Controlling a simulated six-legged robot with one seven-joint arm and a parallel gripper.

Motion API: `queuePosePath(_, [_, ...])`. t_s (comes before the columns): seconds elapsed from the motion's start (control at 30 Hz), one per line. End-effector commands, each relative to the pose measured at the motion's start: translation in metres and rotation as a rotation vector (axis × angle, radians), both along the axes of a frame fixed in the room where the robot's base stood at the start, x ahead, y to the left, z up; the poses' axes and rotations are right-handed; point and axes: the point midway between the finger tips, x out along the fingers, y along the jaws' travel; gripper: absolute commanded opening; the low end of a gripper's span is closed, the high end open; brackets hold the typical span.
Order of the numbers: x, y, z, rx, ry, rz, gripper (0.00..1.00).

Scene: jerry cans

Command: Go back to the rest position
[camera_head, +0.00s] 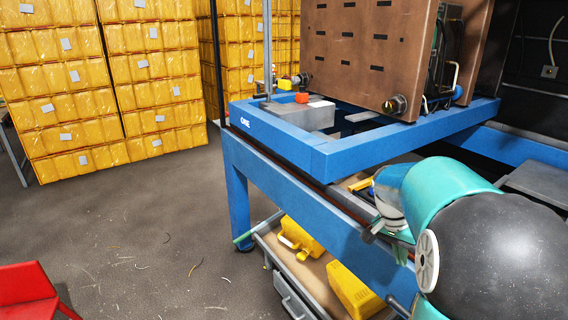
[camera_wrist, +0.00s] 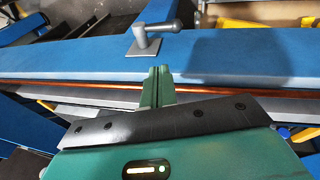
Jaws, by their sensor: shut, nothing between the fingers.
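My gripper (camera_wrist: 158,72) shows in the wrist view with its green fingers together and nothing between them. The fingertips point at a blue beam (camera_wrist: 90,62) of the machine frame, close to a small grey lever (camera_wrist: 150,38) mounted on top of it. I cannot tell whether they touch the beam. In the head view, my teal and black arm fills the lower right, over the edge of the blue machine frame (camera_head: 285,137). My fingertips cannot be made out there.
Stacks of yellow jerry cans (camera_head: 65,95) stand at the back left. A brown mould block (camera_head: 370,50) sits on the blue frame. Yellow cans (camera_head: 352,292) lie on a low shelf under it. A red object (camera_head: 28,290) is at lower left.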

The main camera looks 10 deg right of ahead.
Motion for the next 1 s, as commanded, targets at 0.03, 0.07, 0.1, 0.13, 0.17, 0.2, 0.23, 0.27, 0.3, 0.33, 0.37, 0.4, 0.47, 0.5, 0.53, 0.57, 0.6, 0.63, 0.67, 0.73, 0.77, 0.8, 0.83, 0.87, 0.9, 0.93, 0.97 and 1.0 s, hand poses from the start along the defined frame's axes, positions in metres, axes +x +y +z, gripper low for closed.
queuePosePath(0.03, [0.0,0.002,0.001,0.002,-0.003,0.006,0.0])
queuePosePath(0.07, [-0.001,0.004,0.003,0.003,-0.006,0.013,0.0])
queuePosePath(0.1, [-0.001,0.009,0.005,0.006,-0.012,0.031,0.0])
queuePosePath(0.13, [-0.002,0.014,0.008,0.01,-0.019,0.048,0.0])
queuePosePath(0.17, [-0.003,0.021,0.012,0.014,-0.029,0.07,0.0])
queuePosePath(0.2, [-0.006,0.031,0.019,0.02,-0.042,0.107,0.0])
queuePosePath(0.23, [-0.008,0.04,0.024,0.025,-0.054,0.141,0.0])
queuePosePath(0.27, [-0.011,0.05,0.029,0.032,-0.067,0.179,0.0])
queuePosePath(0.3, [-0.015,0.064,0.036,0.039,-0.087,0.232,0.0])
queuePosePath(0.33, [-0.019,0.075,0.041,0.044,-0.101,0.275,0.0])
queuePosePath(0.37, [-0.023,0.086,0.046,0.05,-0.116,0.317,0.0])
queuePosePath(0.4, [-0.029,0.1,0.051,0.055,-0.134,0.374,0.0])
queuePosePath(0.47, [-0.038,0.12,0.059,0.062,-0.163,0.457,0.0])
queuePosePath(0.5, [-0.045,0.133,0.063,0.065,-0.182,0.514,0.0])
queuePosePath(0.53, [-0.05,0.143,0.066,0.067,-0.196,0.555,0.0])
queuePosePath(0.57, [-0.056,0.152,0.068,0.068,-0.21,0.6,0.0])
queuePosePath(0.6, [-0.064,0.164,0.071,0.069,-0.229,0.655,0.0])
queuePosePath(0.63, [-0.07,0.173,0.073,0.069,-0.243,0.697,0.0])
queuePosePath(0.67, [-0.076,0.182,0.075,0.067,-0.256,0.74,0.0])
queuePosePath(0.73, [-0.09,0.201,0.077,0.064,-0.289,0.837,0.0])
queuePosePath(0.77, [-0.097,0.208,0.078,0.061,-0.303,0.878,0.0])
queuePosePath(0.8, [-0.105,0.218,0.078,0.057,-0.322,0.933,0.0])
queuePosePath(0.83, [-0.11,0.224,0.078,0.053,-0.334,0.97,0.0])
queuePosePath(0.87, [-0.116,0.231,0.078,0.05,-0.346,1.005,0.0])
queuePosePath(0.9, [-0.122,0.237,0.077,0.044,-0.359,1.047,0.0])
queuePosePath(0.93, [-0.127,0.241,0.077,0.04,-0.368,1.075,0.0])
queuePosePath(0.97, [-0.13,0.245,0.076,0.036,-0.376,1.098,0.0])
queuePosePath(1.0, [-0.134,0.249,0.075,0.033,-0.385,1.123,0.0])
